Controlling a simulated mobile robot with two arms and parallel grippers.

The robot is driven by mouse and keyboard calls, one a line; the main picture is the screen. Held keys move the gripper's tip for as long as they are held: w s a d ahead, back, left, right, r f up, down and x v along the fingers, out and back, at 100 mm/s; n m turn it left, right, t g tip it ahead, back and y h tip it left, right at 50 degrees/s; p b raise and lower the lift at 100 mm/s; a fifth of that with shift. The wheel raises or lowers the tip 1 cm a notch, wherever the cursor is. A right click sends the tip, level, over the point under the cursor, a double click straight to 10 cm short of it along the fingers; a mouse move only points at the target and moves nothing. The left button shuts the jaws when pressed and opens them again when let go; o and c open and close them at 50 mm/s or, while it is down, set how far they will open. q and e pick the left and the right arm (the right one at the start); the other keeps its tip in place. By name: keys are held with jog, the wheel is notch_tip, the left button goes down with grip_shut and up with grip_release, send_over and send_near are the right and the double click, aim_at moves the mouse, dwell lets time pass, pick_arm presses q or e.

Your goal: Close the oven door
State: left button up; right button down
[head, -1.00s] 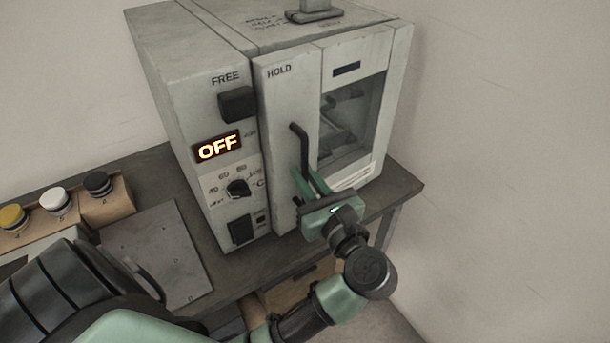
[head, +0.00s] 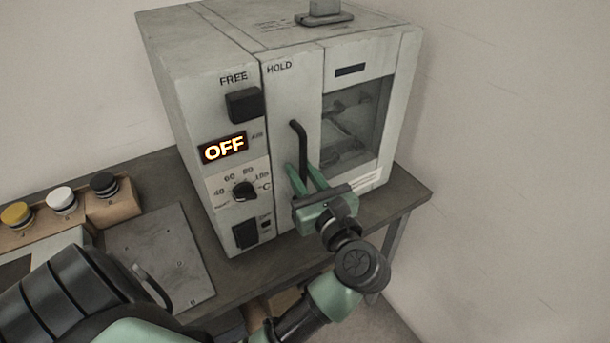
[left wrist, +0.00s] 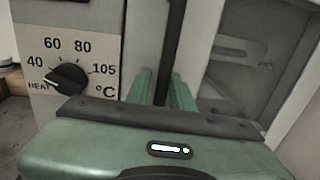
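The oven (head: 185,90) is a pale box on a bench. Its door (head: 292,95), marked HOLD and with a window (head: 350,125), sits about level with the control panel beside it; I cannot tell whether it is latched. A black bar handle (head: 298,135) stands upright on the door's left part. My left gripper (head: 304,170) is at the handle's lower part, its green fingers open on either side of it. In the left wrist view the handle (left wrist: 172,45) runs down between the fingers, with a gap at the left finger. My right gripper is not in view.
The control panel has a lit OFF display (head: 223,148), a dial (head: 244,191) and black switches. A wall stands close on the right.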

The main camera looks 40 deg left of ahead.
pick_arm(q)
jog(key=shift+a, duration=0.1)
jog(key=shift+f, duration=0.1)
dwell(0.3)
jog(key=shift+d+f, duration=0.1)
jog(key=shift+d, duration=0.15)
jog(key=b+v, duration=0.2)
jog(key=v, duration=0.4)
jog(key=shift+s+d, duration=0.2)
jog(key=shift+d, duration=0.05)
jog(key=shift+s+d, duration=0.2)
jog(key=shift+d, duration=0.15)
